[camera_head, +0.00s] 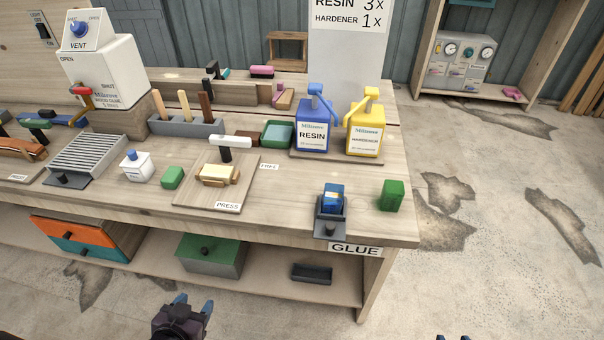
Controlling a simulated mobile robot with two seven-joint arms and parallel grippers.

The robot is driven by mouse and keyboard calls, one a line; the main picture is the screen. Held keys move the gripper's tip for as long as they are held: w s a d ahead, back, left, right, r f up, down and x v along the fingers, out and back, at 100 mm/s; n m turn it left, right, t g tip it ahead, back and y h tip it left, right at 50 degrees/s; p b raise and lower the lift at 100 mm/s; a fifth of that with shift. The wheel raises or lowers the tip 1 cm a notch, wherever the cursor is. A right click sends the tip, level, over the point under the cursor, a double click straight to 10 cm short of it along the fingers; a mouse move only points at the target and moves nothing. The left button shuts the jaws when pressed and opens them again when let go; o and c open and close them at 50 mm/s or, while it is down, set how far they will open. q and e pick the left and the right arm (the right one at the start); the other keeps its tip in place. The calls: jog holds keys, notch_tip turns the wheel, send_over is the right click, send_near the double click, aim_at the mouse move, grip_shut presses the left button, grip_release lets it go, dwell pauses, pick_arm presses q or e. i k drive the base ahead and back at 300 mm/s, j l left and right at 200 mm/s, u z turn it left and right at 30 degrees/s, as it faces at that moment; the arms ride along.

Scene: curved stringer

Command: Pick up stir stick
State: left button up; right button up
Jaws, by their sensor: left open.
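Three upright sticks stand in a grey holder (198,128) toward the back of the workbench: a tan one (159,104), a yellowish one (183,107) and a dark brown one (206,107). They look like stir sticks, and their lower ends are hidden in the holder. My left gripper (193,304) is open and empty at the bottom of the view, in front of the bench and well away from the sticks. Only the two blue fingertips of my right gripper (453,337) show at the bottom edge, apart, with nothing visible between them.
Open floor lies to the right.

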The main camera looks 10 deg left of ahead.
aim_at(182, 97)
jog(key=j+z, duration=0.45)
jog(key=j, duration=0.95)
